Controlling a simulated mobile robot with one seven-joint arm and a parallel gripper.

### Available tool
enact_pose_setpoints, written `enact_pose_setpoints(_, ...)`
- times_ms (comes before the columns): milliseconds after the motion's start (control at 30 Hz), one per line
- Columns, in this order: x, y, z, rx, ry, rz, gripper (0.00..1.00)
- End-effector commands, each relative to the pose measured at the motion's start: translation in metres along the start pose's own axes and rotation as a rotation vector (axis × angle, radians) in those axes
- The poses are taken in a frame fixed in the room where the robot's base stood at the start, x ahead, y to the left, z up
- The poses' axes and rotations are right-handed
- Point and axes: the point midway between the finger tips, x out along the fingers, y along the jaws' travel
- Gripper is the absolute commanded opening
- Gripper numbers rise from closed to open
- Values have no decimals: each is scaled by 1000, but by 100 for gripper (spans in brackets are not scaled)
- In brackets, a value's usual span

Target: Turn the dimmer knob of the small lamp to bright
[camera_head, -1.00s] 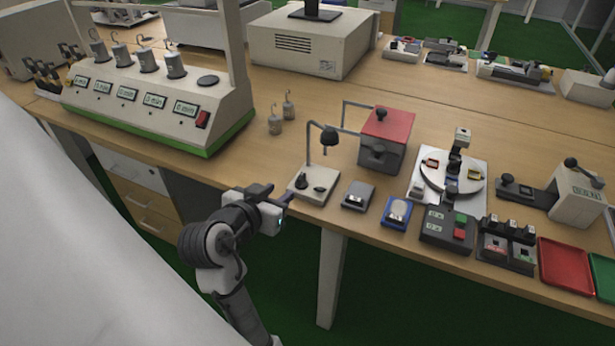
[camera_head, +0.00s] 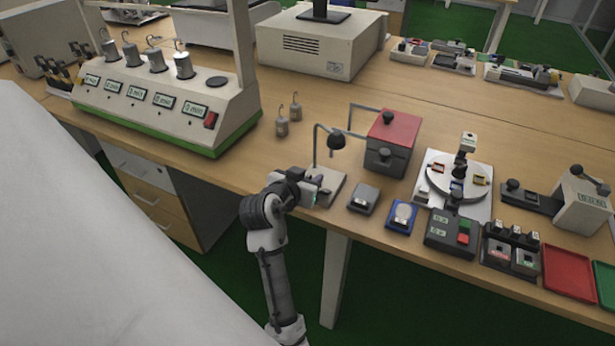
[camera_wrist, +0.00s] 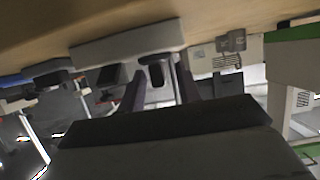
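The small lamp has a thin bent post and a dark shade (camera_head: 336,142) over a pale base (camera_head: 335,189). The base also shows upside down in the wrist view (camera_wrist: 105,49). A dark knob (camera_wrist: 156,72) on it appears between my two fingers in the wrist view. My gripper (camera_head: 318,182) is at the front left part of the base and hides the knob in the head view. My gripper's fingers (camera_wrist: 158,90) stand apart, one on each side of the knob. I cannot tell whether they touch it. The knob's setting cannot be read.
A grey device (camera_head: 363,198) and a blue-framed device (camera_head: 401,215) stand right of the lamp. A red-topped box (camera_head: 391,142) is behind it to the right. Two small metal weights (camera_head: 283,124) stand behind it to the left. The table's front edge is close below my gripper.

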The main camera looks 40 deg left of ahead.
Motion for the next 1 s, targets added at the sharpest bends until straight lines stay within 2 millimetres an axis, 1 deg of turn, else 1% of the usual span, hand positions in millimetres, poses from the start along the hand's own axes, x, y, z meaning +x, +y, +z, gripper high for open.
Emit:
enact_pose_setpoints(67,0,0,0,0,0,0,34)
enact_pose_setpoints(100,0,0,0,0,0,0,31)
enact_pose_setpoints(333,0,0,0,0,0,0,1)
enact_pose_setpoints(567,0,0,0,-2,0,-3,0)
enact_pose_setpoints(767,-1,1,-1,-20,-1,-43,0)
enact_pose_setpoints(1000,-1,3,-2,-77,-2,-182,0)
